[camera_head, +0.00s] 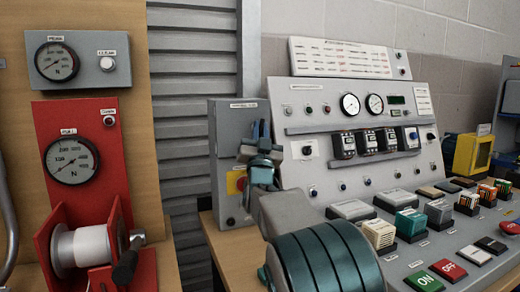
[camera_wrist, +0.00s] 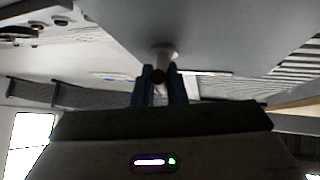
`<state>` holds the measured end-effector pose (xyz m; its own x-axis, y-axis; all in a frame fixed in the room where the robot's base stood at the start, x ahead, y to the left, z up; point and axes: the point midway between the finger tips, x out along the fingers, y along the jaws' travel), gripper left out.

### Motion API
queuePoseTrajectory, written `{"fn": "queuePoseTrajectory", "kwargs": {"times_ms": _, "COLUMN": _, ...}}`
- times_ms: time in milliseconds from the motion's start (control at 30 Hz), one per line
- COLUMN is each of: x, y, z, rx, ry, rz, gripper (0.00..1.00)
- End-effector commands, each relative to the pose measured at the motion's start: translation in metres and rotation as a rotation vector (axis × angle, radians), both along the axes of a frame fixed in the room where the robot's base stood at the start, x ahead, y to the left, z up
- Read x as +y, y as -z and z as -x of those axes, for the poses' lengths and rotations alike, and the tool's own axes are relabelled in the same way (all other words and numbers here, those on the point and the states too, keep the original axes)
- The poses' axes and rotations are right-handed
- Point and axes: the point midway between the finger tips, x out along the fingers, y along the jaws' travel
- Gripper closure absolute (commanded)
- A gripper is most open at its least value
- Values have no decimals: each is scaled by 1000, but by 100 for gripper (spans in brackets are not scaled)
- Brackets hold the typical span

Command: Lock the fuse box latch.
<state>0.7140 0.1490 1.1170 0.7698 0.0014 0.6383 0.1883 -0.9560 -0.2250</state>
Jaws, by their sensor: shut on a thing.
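The grey fuse box (camera_head: 228,125) stands upright at the left end of the console in the head view, with a label at its top. My gripper (camera_head: 261,133) is in front of its right part and hides the latch there. In the wrist view, the two fingers of my gripper (camera_wrist: 159,74) are shut around the end of a short pale knob, the latch (camera_wrist: 165,51), which sticks out from a smooth grey panel. I cannot tell from this whether the latch is turned to locked.
A yellow plate with a red part (camera_head: 236,183) is low on the box front, beside my wrist. The sloped console (camera_head: 300,120) with gauges, switches and buttons lies right. A red winch unit (camera_head: 85,180) stands left. A yellow box (camera_head: 468,155) stands far right.

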Motion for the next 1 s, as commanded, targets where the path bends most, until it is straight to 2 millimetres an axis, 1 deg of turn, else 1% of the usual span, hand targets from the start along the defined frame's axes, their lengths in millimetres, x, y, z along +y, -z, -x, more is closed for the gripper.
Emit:
{"fn": "queuePoseTrajectory", "kwargs": {"times_ms": 33, "x": -1, "y": 7, "z": 0, "rx": -14, "ry": 1, "rz": 28, "gripper": 100}}
{"fn": "queuePoseTrajectory", "kwargs": {"times_ms": 200, "x": -1, "y": 4, "z": 0, "rx": -53, "ry": 2, "rz": 122, "gripper": 100}}
{"fn": "queuePoseTrajectory", "kwargs": {"times_ms": 433, "x": -1, "y": 2, "z": 0, "rx": -84, "ry": 0, "rz": 199, "gripper": 100}}
{"fn": "queuePoseTrajectory", "kwargs": {"times_ms": 1000, "x": 0, "y": 0, "z": 0, "rx": -95, "ry": -1, "rz": 229, "gripper": 100}}
